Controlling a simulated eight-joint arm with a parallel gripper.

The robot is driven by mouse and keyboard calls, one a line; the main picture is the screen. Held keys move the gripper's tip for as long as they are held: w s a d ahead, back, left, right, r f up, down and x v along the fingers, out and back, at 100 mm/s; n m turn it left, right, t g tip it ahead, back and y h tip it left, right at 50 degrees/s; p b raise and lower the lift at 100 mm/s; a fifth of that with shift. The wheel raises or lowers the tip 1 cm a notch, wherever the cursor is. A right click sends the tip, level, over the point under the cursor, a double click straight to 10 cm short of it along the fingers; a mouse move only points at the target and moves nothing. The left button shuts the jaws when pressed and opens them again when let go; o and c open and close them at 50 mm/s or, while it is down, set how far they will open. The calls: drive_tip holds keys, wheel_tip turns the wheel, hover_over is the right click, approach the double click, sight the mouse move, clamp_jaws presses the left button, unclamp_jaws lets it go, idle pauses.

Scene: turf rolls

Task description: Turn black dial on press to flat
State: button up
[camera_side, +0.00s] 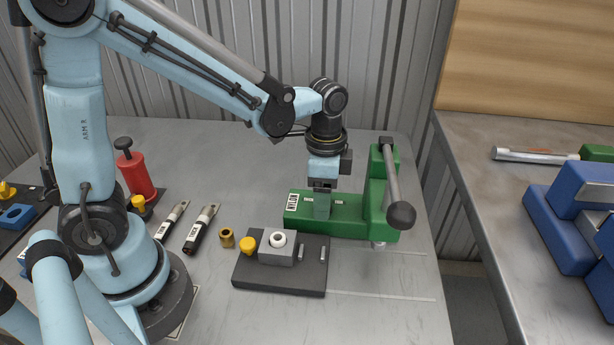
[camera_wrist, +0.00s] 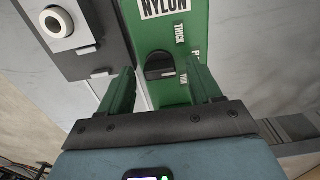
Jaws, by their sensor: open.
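The green press (camera_side: 350,225) stands on the bench with a lever ending in a dark ball knob (camera_side: 401,215). In the wrist view its green face (camera_wrist: 172,105) carries a NYLON plate and small labels, THICK (camera_wrist: 180,33), one partly cut off by a finger, and one reading like THIN (camera_wrist: 184,77). The black dial (camera_wrist: 159,65) sits left of these labels; its setting is unclear. My gripper (camera_side: 322,207) points down over the press. In the wrist view its green fingers (camera_wrist: 160,78) are open on either side of the dial, with nothing held. The dial is hidden in the side view.
A dark plate (camera_side: 280,280) with a grey block and white ring lies in front of the press. A second bench with blue blocks (camera_side: 565,225) is right.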

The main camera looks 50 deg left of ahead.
wheel_tip(320, 180, up, 12)
idle(0.8)
drive_tip(key=s+a+f+n+t, duration=0.3)
drive_tip(key=s+a+n+t, duration=0.1)
drive_tip(key=n+t, duration=0.3)
drive_tip(key=shift+s+a+f+n, duration=0.25)
drive_tip(key=shift+s+f+n, duration=0.15)
drive_tip(key=shift+s+n, duration=0.45)
